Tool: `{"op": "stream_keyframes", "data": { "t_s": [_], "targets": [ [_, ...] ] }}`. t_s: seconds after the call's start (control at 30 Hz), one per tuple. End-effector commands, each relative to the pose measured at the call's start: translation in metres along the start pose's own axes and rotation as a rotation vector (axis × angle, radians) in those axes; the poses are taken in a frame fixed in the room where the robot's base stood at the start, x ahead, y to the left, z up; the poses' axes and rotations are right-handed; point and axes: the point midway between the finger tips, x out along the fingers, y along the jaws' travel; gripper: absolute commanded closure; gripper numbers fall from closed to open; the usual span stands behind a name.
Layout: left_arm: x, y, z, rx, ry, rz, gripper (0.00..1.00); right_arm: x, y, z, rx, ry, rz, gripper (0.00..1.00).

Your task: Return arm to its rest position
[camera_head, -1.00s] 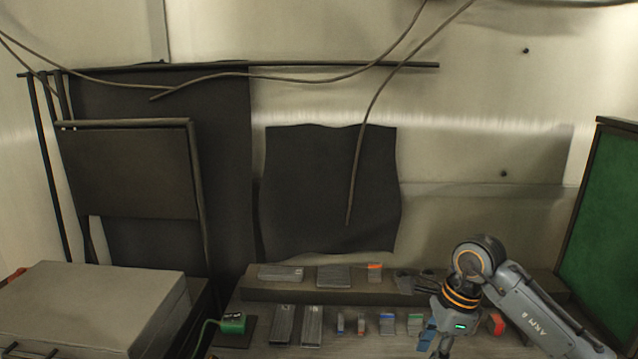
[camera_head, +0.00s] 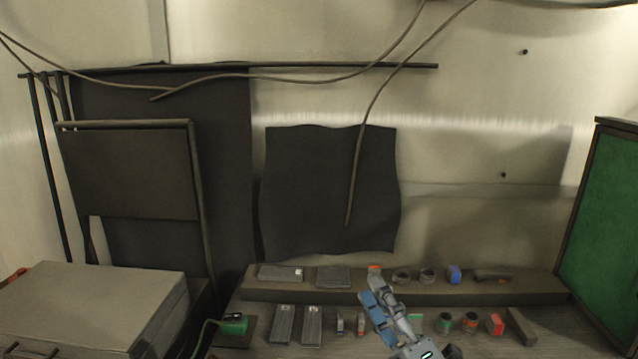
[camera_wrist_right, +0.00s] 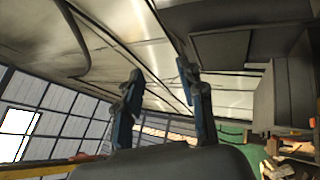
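My right gripper (camera_head: 376,290) shows at the bottom right of centre in the head view. Its blue and grey fingers point up and left, in front of the bench items. In the right wrist view my right gripper (camera_wrist_right: 160,72) has its two fingers apart with nothing between them. Most of my right arm is out of the head view, below its lower edge. My left arm and gripper are not in view.
A raised shelf (camera_head: 430,290) holds small blocks and rings. Several small parts stand on the bench (camera_head: 570,325) before it. A grey case (camera_head: 95,295) and a green cabled device (camera_head: 233,324) are left. A green board (camera_head: 605,210) stands right. A cable (camera_head: 363,130) hangs above.

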Motion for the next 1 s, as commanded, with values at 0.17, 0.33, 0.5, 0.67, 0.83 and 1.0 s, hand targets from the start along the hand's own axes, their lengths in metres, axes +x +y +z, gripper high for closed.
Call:
{"op": "stream_keyframes", "data": {
  "t_s": [0.17, 0.33, 0.5, 0.67, 0.83, 1.0],
  "targets": [
    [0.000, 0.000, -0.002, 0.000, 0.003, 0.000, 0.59, -0.079, -0.064, 0.064, 0.455, -0.480, -0.232, 0.61],
    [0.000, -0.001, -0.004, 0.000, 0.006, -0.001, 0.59, -0.188, -0.130, 0.071, 0.813, -0.899, -0.494, 0.61],
    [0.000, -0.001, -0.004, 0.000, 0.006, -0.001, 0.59, -0.278, -0.161, 0.043, 1.029, -1.189, -0.711, 0.61],
    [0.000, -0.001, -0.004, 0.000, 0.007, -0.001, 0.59, -0.336, -0.168, 0.012, 1.146, -1.372, -0.867, 0.61],
    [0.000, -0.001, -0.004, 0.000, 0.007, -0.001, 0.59, -0.386, -0.164, -0.020, 1.231, -1.527, -1.016, 0.61],
    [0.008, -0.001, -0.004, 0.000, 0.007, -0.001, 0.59, -0.410, -0.197, -0.030, 1.251, -1.585, -1.079, 0.61]
  ]
}}
